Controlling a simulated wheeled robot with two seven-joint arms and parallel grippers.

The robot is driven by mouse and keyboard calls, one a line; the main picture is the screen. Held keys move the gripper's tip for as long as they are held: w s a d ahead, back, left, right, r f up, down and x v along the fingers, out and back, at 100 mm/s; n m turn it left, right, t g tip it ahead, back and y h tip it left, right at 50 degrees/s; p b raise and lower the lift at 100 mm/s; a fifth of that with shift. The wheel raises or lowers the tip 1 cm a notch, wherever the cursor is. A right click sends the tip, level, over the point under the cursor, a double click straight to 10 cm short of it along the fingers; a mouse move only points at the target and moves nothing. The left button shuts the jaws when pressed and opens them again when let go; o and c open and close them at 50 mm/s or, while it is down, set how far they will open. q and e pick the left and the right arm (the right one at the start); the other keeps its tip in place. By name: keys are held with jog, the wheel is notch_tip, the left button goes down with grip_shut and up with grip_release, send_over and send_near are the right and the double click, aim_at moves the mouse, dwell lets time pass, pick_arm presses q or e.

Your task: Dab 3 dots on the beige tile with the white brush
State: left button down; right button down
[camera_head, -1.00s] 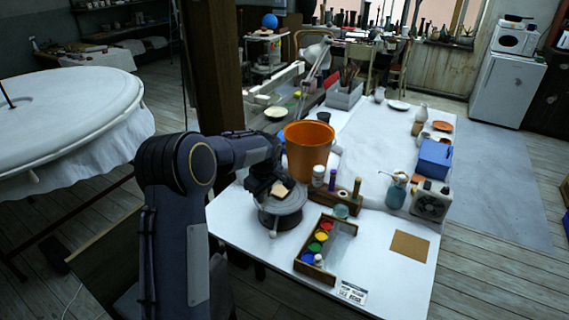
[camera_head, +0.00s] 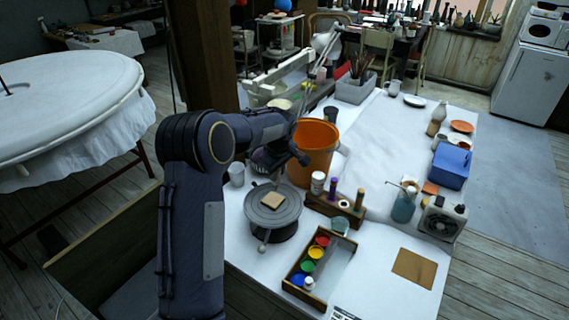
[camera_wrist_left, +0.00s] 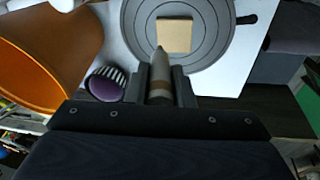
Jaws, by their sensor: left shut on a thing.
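The beige tile (camera_head: 272,200) lies flat on the round grey turntable (camera_head: 291,213) on the white table. It also shows in the left wrist view (camera_wrist_left: 174,36), beyond my fingers. My left gripper (camera_wrist_left: 160,88) is shut on the brush (camera_wrist_left: 161,66), which has a pale pointed tip and a brown band. In the wrist view the tip overlaps the tile's near edge; I cannot tell its height, but no contact shows. In the head view my left gripper (camera_head: 277,163) is behind the tile, partly hidden by its own arm. No dots are discernible on the tile.
An orange bucket (camera_head: 314,146) stands close behind the gripper. A paint box (camera_head: 318,262) with several colours is in front right of the turntable. A wooden holder (camera_head: 335,207) with bottles and a white cup (camera_head: 236,175) stand nearby.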

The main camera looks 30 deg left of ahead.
pick_arm(q)
jog(key=shift+w, duration=0.1)
jog(key=shift+s+f, duration=0.2)
jog(key=shift+s, duration=0.05)
jog(key=shift+b+x, duration=0.65)
jog(key=shift+x, duration=0.15)
jog(key=shift+d, duration=0.1)
jog(key=shift+s, duration=0.15)
jog(key=shift+f+b, duration=0.5)
jog(key=shift+b, duration=0.2)
dwell(0.9)
jog(key=shift+r+p, duration=1.45)
jog(key=shift+r, duration=0.85)
